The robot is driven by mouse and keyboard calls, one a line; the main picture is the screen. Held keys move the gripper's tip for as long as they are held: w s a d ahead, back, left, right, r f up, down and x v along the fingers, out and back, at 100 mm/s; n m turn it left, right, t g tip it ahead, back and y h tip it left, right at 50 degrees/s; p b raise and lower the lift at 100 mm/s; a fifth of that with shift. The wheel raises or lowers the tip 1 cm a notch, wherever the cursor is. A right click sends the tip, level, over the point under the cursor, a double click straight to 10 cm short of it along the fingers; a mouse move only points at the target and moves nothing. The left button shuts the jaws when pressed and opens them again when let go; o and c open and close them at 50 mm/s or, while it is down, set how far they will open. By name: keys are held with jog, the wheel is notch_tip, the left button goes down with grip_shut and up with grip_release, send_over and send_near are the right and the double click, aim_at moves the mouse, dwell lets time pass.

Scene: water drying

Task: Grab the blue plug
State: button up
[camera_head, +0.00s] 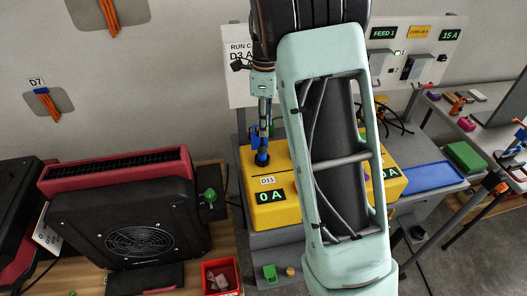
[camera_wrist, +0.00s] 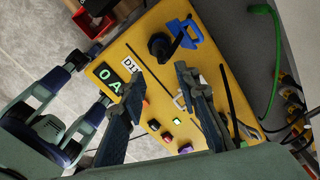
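In the wrist view the blue plug (camera_wrist: 188,33) shows as a blue loop-shaped part beside a round black piece (camera_wrist: 160,46) on the yellow top. My gripper (camera_head: 264,140) points down just above the plug in the head view. In the wrist view my gripper (camera_wrist: 160,72) has its two fingers apart with nothing between them. The plug lies beyond the fingertips, toward the upper right. The head view does not show clearly whether they touch.
The box's display (camera_head: 271,196) reads 0 A. A black fan unit (camera_head: 135,235) stands at left, with a red bin (camera_head: 222,277) nearby. A blue tray (camera_head: 432,176) lies at right. A green cable (camera_wrist: 277,60) runs beside the box. My arm hides much of the middle.

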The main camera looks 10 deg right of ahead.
aim_at(262, 145)
notch_tip(262, 145, down, 4)
jog(key=shift+a+f, duration=0.1)
jog(key=shift+a, duration=0.05)
jog(key=shift+w+a+f+p, duration=0.1)
jog(key=shift+f+p, duration=0.15)
jog(key=shift+f, duration=0.55)
jog(key=shift+w+a+f+p, duration=0.1)
jog(key=shift+w+f+p, duration=0.1)
jog(key=shift+f, duration=0.65)
jog(key=shift+w+a+f+p, duration=0.1)
jog(key=shift+f+p, duration=0.15)
jog(key=shift+f, duration=0.55)
grip_shut()
